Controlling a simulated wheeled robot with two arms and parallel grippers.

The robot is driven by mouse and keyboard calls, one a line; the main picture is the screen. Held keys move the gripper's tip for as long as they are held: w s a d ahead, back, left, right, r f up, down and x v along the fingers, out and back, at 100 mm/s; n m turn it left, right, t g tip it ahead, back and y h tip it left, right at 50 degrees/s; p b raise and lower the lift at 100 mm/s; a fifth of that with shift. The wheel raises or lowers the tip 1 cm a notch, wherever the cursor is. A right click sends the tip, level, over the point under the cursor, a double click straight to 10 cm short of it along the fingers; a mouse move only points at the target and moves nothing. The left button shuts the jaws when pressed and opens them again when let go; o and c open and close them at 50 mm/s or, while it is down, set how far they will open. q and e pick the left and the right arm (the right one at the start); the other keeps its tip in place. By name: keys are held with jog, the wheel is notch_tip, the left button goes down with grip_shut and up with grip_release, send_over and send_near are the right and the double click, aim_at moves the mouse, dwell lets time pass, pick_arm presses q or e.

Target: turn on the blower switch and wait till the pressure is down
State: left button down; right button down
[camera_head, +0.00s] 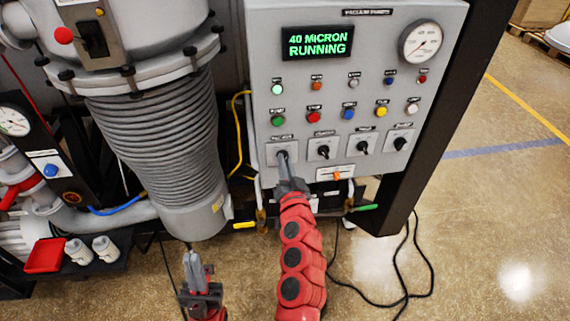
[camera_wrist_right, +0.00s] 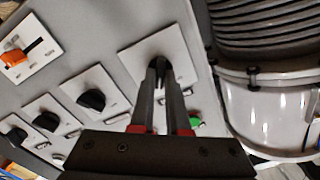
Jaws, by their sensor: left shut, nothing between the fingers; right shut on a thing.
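The grey control panel (camera_head: 258,60) carries a row of black rotary switches along its bottom; their labels are too small to read, so I cannot tell which is the blower's. My right gripper (camera_head: 286,170) reaches the leftmost switch (camera_head: 282,156) and is shut on its black knob. In the right wrist view the fingers (camera_wrist_right: 161,82) close around this knob (camera_wrist_right: 160,64), which is partly hidden. The display (camera_head: 317,43) reads "40 MICRON RUNNING" in green. A round gauge (camera_head: 421,41) sits at the panel's upper right. My left gripper (camera_head: 195,268) is shut and empty, low below the bellows.
A large ribbed bellows (camera_head: 155,130) stands left of the panel. An orange switch (camera_head: 337,175) sits below the knobs. A red tray (camera_head: 45,255) and white fittings (camera_head: 78,251) are at lower left. A black cable (camera_head: 405,285) lies on the floor; open floor is at right.

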jog(key=c, duration=0.9)
grip_release()
jog(key=s+d+p, duration=0.2)
jog(key=s+p, duration=0.1)
jog(key=s, duration=1.4)
jog(key=shift+d, duration=0.3)
jog(key=shift+s, duration=0.1)
